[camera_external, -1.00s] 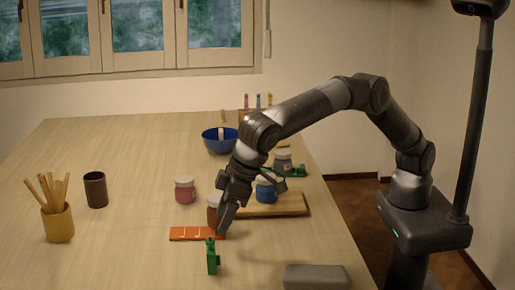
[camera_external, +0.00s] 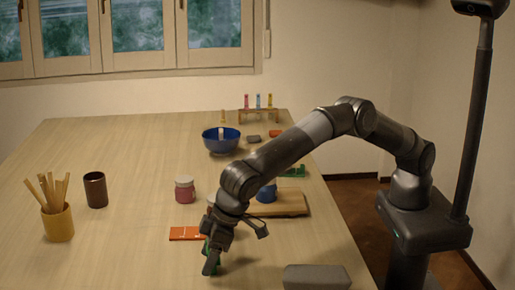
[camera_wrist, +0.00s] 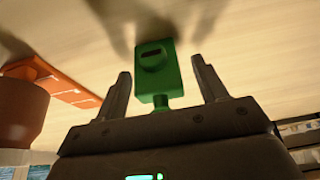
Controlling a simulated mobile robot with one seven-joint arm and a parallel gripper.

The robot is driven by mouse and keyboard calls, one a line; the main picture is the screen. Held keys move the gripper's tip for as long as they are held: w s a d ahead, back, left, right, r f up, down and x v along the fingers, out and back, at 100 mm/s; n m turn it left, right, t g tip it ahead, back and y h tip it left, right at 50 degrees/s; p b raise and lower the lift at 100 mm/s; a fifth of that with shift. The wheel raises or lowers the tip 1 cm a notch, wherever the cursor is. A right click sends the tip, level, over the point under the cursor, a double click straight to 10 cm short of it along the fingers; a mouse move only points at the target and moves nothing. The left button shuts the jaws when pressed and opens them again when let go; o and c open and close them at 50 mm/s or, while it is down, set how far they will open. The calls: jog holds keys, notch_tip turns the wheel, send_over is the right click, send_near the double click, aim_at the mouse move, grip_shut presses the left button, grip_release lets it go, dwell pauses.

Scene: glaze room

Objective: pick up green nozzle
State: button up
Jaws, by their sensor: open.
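The green nozzle (camera_wrist: 157,75) stands on the table between the two open fingers of my gripper (camera_wrist: 163,92) in the wrist view. Clear gaps show on both sides of it, so the fingers look apart from it. In the external view my gripper (camera_external: 212,258) is low over the near part of the table and covers most of the green nozzle (camera_external: 206,250). Only a small green part shows at its left edge.
An orange tile strip (camera_external: 186,233) lies just behind my gripper, with a brown jar beside it, seen in the wrist view (camera_wrist: 22,112). A pink jar (camera_external: 185,190) and a wooden board (camera_external: 290,206) stand farther back. A grey block (camera_external: 316,277) lies to the right.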

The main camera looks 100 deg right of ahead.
jog(key=shift+c, duration=0.4)
jog(key=c, duration=1)
